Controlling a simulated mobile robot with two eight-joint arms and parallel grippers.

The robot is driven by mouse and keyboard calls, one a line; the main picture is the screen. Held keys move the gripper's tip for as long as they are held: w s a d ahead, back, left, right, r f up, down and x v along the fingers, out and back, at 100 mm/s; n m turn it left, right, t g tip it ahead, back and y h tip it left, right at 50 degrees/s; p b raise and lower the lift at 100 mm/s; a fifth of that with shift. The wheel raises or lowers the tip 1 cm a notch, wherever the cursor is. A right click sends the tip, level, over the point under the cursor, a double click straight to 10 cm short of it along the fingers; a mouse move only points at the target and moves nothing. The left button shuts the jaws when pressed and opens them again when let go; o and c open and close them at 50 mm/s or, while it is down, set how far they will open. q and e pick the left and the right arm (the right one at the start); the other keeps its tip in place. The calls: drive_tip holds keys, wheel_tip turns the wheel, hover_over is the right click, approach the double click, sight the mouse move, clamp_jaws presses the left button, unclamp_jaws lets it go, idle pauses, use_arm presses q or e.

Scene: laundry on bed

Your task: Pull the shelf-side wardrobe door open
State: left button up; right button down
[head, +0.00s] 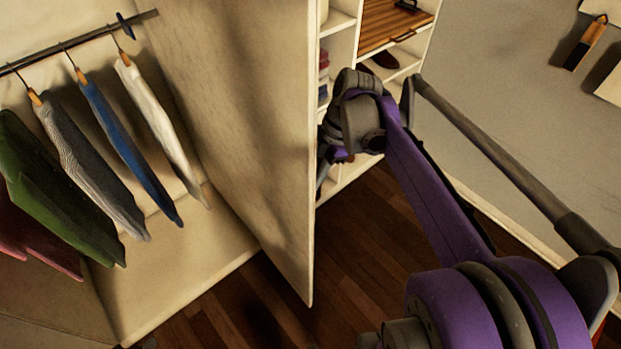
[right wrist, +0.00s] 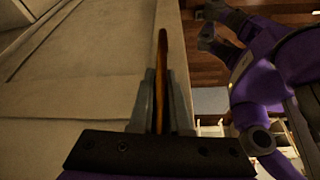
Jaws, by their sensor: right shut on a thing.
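The wardrobe door (head: 262,120) stands open in the middle of the head view, between the hanging clothes and the shelves. Its free edge points toward me. My right arm reaches along the shelf side of the door, and its gripper is hidden there in the head view. In the right wrist view my right gripper (right wrist: 161,80) is shut on a thin brown handle (right wrist: 162,48) beside the pale door panel (right wrist: 95,75). A purple arm of mine with grey end parts shows at the upper right of that view; its finger state is unclear.
Several clothes, including a blue garment (head: 125,135), hang from a rail (head: 85,42) at the left. Shelves (head: 340,22) with a wooden drawer front (head: 390,22) stand behind the door. Bare wooden floor (head: 345,260) lies below the door.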

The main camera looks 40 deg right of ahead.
drive_tip(key=shift+s+f, duration=0.1)
drive_tip(key=shift+s, duration=0.15)
drive_tip(key=c, duration=1.2)
unclamp_jaws()
drive_tip(key=shift+d, duration=0.1)
drive_tip(key=o, duration=0.3)
drive_tip(key=shift+s, duration=0.2)
drive_tip(key=shift+w+r, duration=0.2)
drive_tip(key=shift+d+r, duration=0.15)
drive_tip(key=shift+r, duration=0.15)
drive_tip(key=v, duration=1)
drive_tip(key=shift+s, duration=0.1)
